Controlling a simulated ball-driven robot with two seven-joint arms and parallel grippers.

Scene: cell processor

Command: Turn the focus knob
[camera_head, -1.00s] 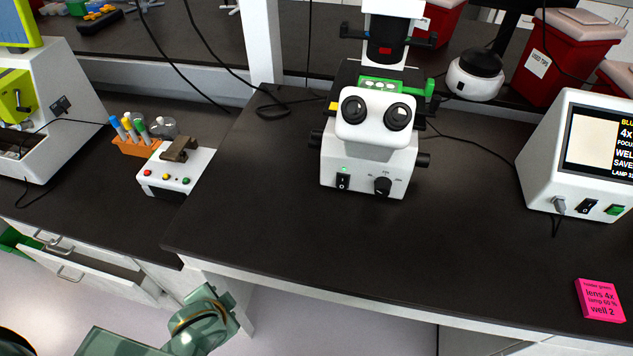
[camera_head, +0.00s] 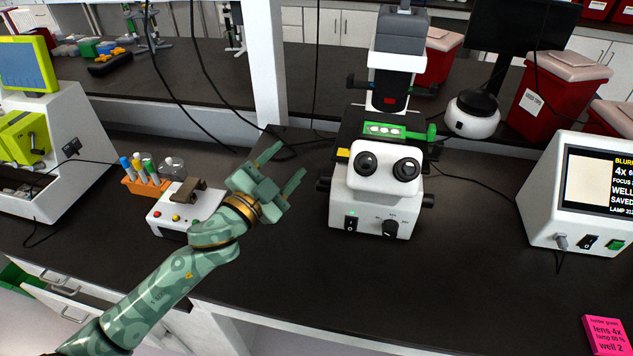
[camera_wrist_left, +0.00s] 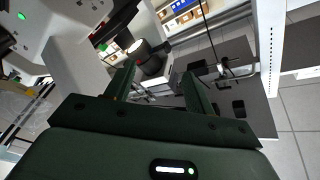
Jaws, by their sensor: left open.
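The white microscope (camera_head: 372,205) stands upright on the black bench. A black side knob (camera_head: 324,184) sticks out on its left and another (camera_head: 428,200) on its right; a labelled black dial (camera_head: 390,229) is on its front. I cannot tell which one is the focus knob. My left gripper (camera_head: 288,162) is open and empty, left of the microscope and apart from it, fingers pointing up and right. In the left wrist view the open fingers (camera_wrist_left: 158,82) have a gap between them. My right gripper is not in view.
A small white device (camera_head: 186,212) and an orange tube rack (camera_head: 148,184) stand left of my gripper. A monitor box (camera_head: 550,220) is at the right, with a pink note (camera_head: 606,335) in front. Bench before the microscope is clear. Cables run behind.

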